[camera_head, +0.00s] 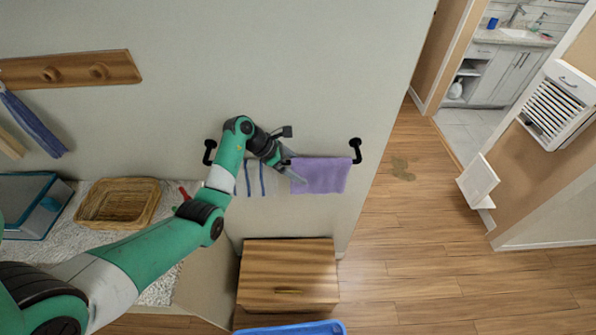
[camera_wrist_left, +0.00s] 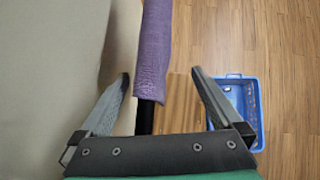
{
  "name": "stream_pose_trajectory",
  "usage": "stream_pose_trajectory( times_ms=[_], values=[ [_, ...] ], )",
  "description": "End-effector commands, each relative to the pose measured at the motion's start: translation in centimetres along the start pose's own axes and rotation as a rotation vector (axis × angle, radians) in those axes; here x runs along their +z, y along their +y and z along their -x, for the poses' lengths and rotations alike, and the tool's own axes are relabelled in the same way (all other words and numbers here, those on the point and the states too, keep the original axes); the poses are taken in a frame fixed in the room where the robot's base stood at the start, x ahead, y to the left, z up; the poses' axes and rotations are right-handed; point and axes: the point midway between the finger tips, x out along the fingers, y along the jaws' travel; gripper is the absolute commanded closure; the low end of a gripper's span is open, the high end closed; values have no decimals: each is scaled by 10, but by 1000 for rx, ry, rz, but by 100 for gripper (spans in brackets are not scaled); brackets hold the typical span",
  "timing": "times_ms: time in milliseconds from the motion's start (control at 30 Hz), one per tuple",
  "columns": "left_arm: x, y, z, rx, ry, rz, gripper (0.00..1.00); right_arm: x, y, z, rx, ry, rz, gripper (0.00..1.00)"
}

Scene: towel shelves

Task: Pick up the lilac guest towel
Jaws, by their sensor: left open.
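The lilac guest towel (camera_head: 322,176) hangs over a black wall rail on the right part of it in the head view. In the left wrist view the towel (camera_wrist_left: 153,50) is folded over the rail (camera_wrist_left: 145,118), which runs between my fingers. My left gripper (camera_head: 296,170) is at the towel's left edge in the head view. In the left wrist view the left gripper (camera_wrist_left: 162,82) is open, one finger on each side of the rail and towel, with nothing clamped. My right gripper is in neither view.
A white towel with blue stripes (camera_head: 250,180) hangs left of the lilac one, partly behind my arm. Below stand a wooden cabinet (camera_head: 288,270) and a blue bin (camera_head: 300,328). A wicker basket (camera_head: 118,204) sits on the counter at left. The floor at right is mostly clear.

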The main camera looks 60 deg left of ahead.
Motion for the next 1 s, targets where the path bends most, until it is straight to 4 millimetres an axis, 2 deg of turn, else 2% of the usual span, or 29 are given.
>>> stream_pose_trajectory(
  times_ms=[367,1000],
  values=[
    [0,0,-4,0,0,0,1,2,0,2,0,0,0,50],
    [0,0,-4,-1,1,0,58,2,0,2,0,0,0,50]
  ],
)
